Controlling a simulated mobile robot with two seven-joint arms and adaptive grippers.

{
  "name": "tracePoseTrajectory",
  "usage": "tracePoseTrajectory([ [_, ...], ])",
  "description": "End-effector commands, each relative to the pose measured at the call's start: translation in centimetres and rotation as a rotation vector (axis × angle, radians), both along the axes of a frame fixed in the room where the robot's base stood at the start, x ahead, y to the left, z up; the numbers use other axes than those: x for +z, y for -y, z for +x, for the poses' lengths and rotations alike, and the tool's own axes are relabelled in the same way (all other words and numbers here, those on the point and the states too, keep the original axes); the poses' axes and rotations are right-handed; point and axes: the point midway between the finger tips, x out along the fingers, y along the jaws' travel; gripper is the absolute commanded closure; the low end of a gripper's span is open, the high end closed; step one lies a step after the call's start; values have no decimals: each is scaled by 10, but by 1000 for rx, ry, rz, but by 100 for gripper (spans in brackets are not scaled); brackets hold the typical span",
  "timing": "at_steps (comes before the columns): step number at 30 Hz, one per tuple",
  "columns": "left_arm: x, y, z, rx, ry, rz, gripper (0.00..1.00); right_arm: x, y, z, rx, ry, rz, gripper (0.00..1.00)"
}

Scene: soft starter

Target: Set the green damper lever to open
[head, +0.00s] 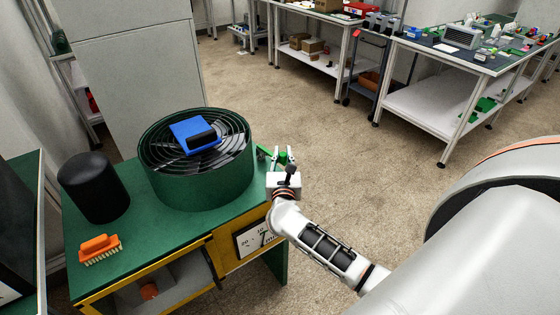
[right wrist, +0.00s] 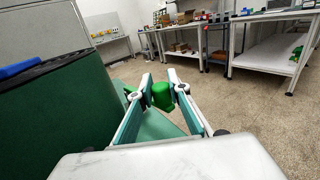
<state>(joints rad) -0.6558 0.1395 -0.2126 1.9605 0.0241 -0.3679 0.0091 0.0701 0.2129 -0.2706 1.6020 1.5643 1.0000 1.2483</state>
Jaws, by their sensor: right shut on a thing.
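The green damper lever shows as a green knob (right wrist: 162,96) in the right wrist view, between the two fingertips of my right gripper (right wrist: 160,82). In the head view a bit of the green knob (head: 283,157) shows at my right gripper (head: 284,154), at the right side of the green drum-shaped fan housing (head: 190,185). My right gripper is shut on the knob. The lever's shaft and its position marks are mostly hidden by the gripper. My left gripper is not in view.
The housing stands on a green-topped bench (head: 135,235) with a blue box (head: 194,135) on its grille. A black cylinder (head: 93,187) and an orange brush (head: 100,248) are at left. Open floor lies to the right.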

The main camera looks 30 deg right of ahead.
Motion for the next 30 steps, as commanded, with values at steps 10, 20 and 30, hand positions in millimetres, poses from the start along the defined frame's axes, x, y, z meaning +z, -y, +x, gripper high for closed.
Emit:
tracePoseTrajectory([
  [10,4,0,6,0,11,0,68,1,6,-1,50,-1,1,100],
  [20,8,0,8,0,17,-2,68,1,6,-1,49,1,1,65],
  [30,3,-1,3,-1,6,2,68,0,1,-8,50,0,1,65],
])
